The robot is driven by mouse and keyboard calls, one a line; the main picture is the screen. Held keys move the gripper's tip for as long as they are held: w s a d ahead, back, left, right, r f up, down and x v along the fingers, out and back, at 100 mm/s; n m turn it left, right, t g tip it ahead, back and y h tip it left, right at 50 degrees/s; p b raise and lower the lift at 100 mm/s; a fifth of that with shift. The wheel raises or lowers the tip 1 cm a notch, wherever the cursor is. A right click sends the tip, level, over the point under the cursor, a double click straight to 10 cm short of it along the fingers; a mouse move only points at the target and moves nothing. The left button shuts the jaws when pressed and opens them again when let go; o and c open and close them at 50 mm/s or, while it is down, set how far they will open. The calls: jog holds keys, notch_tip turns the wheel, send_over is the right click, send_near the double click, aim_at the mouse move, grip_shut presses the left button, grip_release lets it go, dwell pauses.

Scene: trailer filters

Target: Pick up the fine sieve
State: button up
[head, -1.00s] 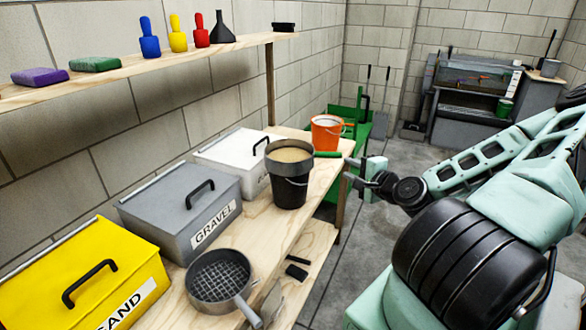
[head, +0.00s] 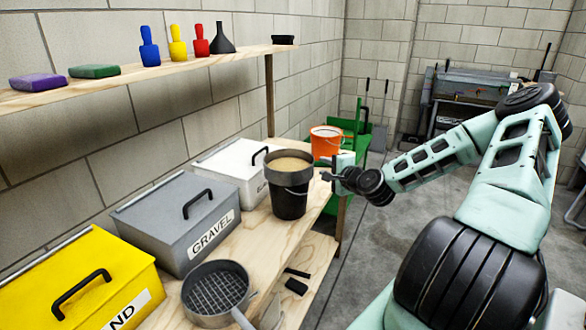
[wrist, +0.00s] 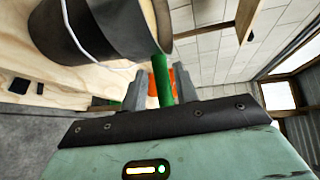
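A round sieve with a dark rim (head: 288,178) and tan contents sits on top of a black bucket (head: 289,203) on the bench; I take it for the fine sieve. Its green handle (wrist: 162,80) shows in the wrist view between the fingers of my gripper (wrist: 160,92). The fingers are apart, with gaps beside the handle. In the head view my gripper (head: 332,172) is just right of the bucket, and the handle is mostly hidden there. A second sieve, grey with a coarse grid (head: 215,292), lies at the bench's front.
Yellow (head: 75,285), grey gravel (head: 180,222) and white (head: 232,170) bins line the wall side of the bench (head: 262,238). An orange bucket (head: 326,143) stands beyond the black one. Open floor lies right of the bench.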

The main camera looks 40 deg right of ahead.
jog(key=shift+x, duration=1.3)
grip_shut()
jog(key=shift+r, duration=0.1)
